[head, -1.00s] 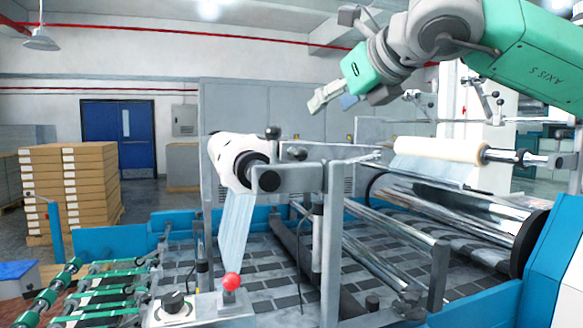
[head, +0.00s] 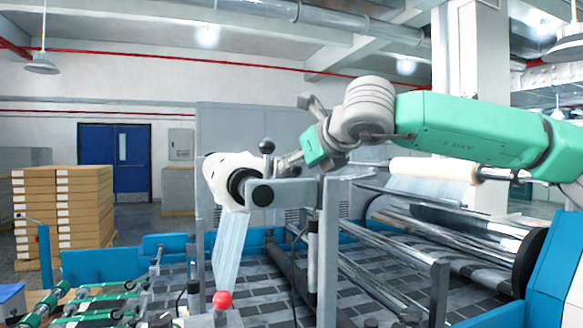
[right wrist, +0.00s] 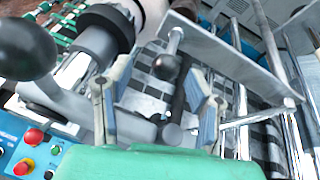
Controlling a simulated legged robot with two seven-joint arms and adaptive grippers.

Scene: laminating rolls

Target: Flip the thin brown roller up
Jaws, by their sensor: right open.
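A slim pale tan roller (head: 432,169), the only brownish one I make out, lies on the right of the machine in the head view, with film hanging below it. A white roll (head: 226,176) sits at the left end of a grey bracket (head: 290,191). My right gripper (head: 285,163) is just behind that bracket, beside a black ball knob (head: 267,146). In the right wrist view its two fingers (right wrist: 160,78) are apart. A rod with a black ball (right wrist: 167,67) shows between them; contact cannot be told. My left gripper is out of view.
A red knob (head: 222,300) stands at the front. A large black ball (right wrist: 25,48) is close at left in the right wrist view. Brown boxes (head: 62,215) are stacked at far left. Steel rollers and posts crowd the machine's right side.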

